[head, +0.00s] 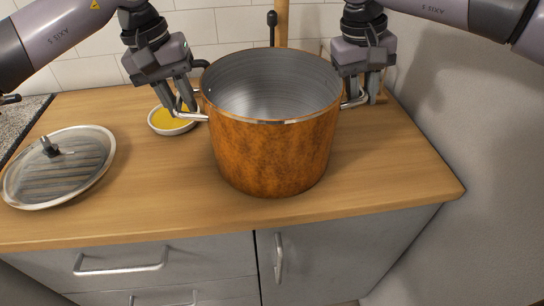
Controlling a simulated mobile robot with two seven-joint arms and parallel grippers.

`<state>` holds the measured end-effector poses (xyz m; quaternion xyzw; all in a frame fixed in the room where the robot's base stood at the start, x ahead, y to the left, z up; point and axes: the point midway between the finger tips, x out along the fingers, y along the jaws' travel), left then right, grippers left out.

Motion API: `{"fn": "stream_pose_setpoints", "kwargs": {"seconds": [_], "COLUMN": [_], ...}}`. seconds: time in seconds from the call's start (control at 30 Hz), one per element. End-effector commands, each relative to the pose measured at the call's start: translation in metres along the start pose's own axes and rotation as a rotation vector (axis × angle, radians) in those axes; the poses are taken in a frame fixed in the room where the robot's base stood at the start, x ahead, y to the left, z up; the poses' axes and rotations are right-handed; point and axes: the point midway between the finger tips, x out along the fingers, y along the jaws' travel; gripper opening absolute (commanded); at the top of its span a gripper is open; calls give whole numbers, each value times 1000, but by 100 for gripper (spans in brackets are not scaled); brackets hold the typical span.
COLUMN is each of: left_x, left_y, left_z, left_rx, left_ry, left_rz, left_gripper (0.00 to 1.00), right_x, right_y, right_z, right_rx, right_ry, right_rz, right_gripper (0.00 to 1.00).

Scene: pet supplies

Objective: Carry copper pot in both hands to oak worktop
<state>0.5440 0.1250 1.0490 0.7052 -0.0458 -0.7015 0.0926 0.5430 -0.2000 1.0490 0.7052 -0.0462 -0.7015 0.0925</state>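The copper pot (272,155) is upright over the oak worktop (160,205), right of its middle; its base appears to rest on the wood. It has an orange-brown mottled wall, a grey, empty-looking inside and a metal loop handle on each side. My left gripper (179,107) is at the left handle, its fingers apart on either side of the bar. My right gripper (363,101) is at the right handle, its fingers also apart with the bar between them. The pot's far outer wall is hidden.
A small white bowl of yellow contents (170,121) sits close left of the pot, beneath my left gripper. A glass lid (62,168) lies at the left, near a dark speckled surface (20,122). A tiled wall is behind. Bare wood lies in front.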

Motion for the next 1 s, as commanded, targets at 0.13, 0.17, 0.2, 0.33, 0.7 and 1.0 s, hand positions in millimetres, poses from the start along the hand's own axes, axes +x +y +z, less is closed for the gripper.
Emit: {"fn": "stream_pose_setpoints", "kwargs": {"seconds": [0.13, 0.17, 0.2, 0.33, 0.7, 1.0], "left_x": [0, 0, 0, -1, -53, -107], "left_y": [-1, -1, 0, 0, 0, 0], "left_z": [0, 0, 0, 0, -1, -1], "left_rx": [-2, -2, -1, -1, -1, -2], "left_ry": [0, 0, 0, 0, 4, 2], "left_rz": [-1, -1, -1, 0, 1, 0], "left_gripper": [49, 49, 49, 49, 49, 49], "right_x": [0, 0, 0, 0, 0, 0], "right_y": [1, 1, 1, 0, 0, 0], "right_z": [0, 0, 0, 0, 0, 0], "right_rx": [1, 1, 1, 0, 0, 0], "right_ry": [-1, -1, -1, -1, 0, 0], "right_rz": [1, 1, 1, 0, 0, 0], "right_gripper": [49, 49, 49, 49, 49, 49]}}
